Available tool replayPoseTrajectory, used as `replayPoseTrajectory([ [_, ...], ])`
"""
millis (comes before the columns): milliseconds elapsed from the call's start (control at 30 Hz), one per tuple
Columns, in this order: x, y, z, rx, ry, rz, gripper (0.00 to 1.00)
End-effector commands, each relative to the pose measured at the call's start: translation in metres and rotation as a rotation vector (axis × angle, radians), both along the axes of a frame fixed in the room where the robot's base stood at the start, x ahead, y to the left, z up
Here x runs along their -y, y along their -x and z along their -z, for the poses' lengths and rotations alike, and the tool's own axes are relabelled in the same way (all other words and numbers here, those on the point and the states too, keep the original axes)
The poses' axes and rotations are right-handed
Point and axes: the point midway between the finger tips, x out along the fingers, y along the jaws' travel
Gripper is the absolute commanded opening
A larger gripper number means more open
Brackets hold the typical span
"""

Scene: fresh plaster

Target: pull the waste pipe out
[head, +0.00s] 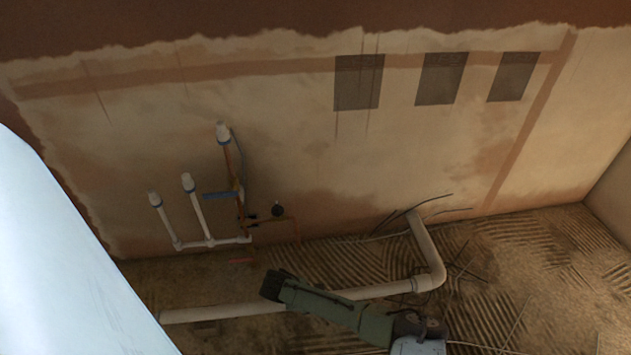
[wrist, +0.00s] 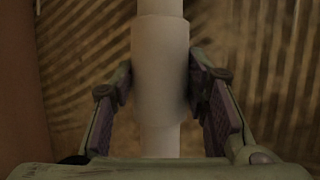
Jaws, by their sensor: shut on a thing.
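The waste pipe (head: 225,312) is a pale pipe lying along the ridged floor. At its right end an elbow turns up towards the wall. My gripper (head: 274,285) reaches across it from the lower right and hides part of it. In the wrist view, the pipe (wrist: 160,70) runs up the middle of the picture with a thicker sleeve. My gripper (wrist: 160,84) has one finger on each side of this sleeve and is shut on it.
Several white capped pipes (head: 198,215) and copper pipes (head: 240,200) stand against the wall at left. Loose dark cables (head: 432,200) stick out near the pipe's upper end. Three dark grey patches (head: 440,78) mark the plastered wall. The ridged floor (head: 560,255) at right is mostly bare.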

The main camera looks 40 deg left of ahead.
Motion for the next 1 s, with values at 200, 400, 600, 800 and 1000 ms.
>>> replayPoseTrajectory([
  [200,-0.024,0.029,-0.001,-0.01,-0.014,-0.013,0.0],
  [400,-0.025,0.031,0.0,-0.012,-0.016,-0.014,0.0],
  [600,-0.025,0.031,0.0,-0.012,-0.014,-0.013,0.49],
  [800,-0.023,0.029,0.0,-0.009,-0.011,-0.01,0.62],
  [1000,-0.022,0.028,0.0,-0.008,-0.01,-0.009,0.62],
])
